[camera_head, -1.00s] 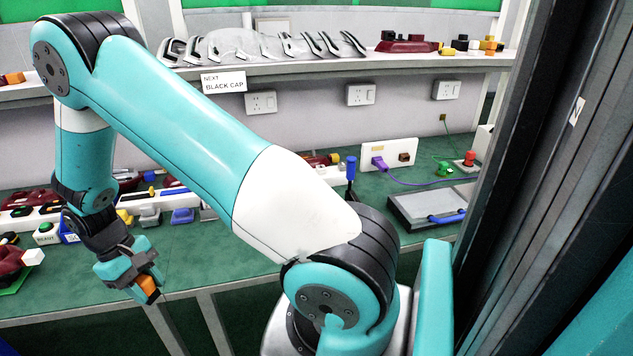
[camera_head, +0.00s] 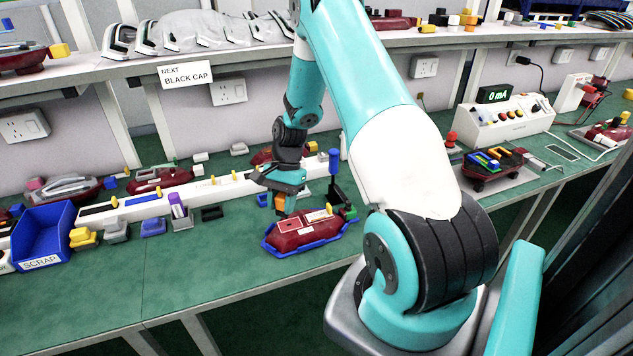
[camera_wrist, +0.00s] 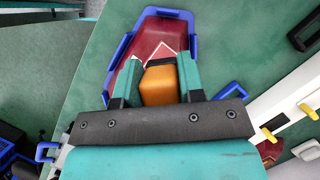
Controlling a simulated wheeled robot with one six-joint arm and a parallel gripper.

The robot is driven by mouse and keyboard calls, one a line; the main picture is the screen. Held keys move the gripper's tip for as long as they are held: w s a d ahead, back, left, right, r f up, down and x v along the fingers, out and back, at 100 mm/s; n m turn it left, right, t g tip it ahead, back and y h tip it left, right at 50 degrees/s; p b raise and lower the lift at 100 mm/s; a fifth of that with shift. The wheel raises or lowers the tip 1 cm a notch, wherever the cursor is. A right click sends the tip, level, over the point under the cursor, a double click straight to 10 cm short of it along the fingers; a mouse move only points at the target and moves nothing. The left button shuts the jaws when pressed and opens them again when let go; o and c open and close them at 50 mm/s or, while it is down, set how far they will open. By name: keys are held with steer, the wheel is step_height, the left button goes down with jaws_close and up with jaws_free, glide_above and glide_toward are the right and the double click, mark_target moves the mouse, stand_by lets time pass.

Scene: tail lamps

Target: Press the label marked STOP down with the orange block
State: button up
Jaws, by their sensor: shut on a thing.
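A dark red tail lamp (camera_head: 285,240) lies in a blue cradle (camera_head: 318,244) on the green bench, near its front edge. A red label with a white outline (camera_head: 289,224) and a second, redder-edged pale label (camera_head: 317,216) lie on its top; I cannot read STOP on either. My gripper (camera_head: 283,202) is shut on the orange block (camera_head: 280,203), just above the lamp's back left part. In the wrist view the orange block (camera_wrist: 160,86) sits between the fingers, over the lamp (camera_wrist: 160,30), and covers part of a white-outlined label (camera_wrist: 163,50).
A blue SCRAP bin (camera_head: 42,236) stands at the left. A white rail (camera_head: 150,208) runs behind the lamp. A blue-handled upright tool (camera_head: 334,165) stands close behind it. A shelf with a sign reading NEXT BLACK CAP (camera_head: 186,74) hangs above.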

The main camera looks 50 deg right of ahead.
steer(key=s+d+m+t, duration=0.1)
steer(key=d+m, duration=0.1)
steer(key=m, duration=0.1)
steer(key=s+d+r+m+t, duration=0.1)
steer(key=d+m, duration=0.2)
steer(key=s+d+m+t, duration=0.1)
steer(key=s+d+m, duration=0.1)
steer(key=d+m, duration=0.1)
steer(key=shift+r+t, duration=0.2)
steer(key=shift+t, duration=0.1)
steer(key=shift+h, duration=0.3)
step_height(320, 180, down, 5)
steer(key=b, duration=0.4)
steer(key=shift+r, duration=0.1)
steer(key=shift+f, duration=0.6)
stand_by(0.5)
steer(key=shift+r, duration=0.1)
step_height(320, 180, up, 6)
steer(key=p, duration=0.5)
stand_by(0.4)
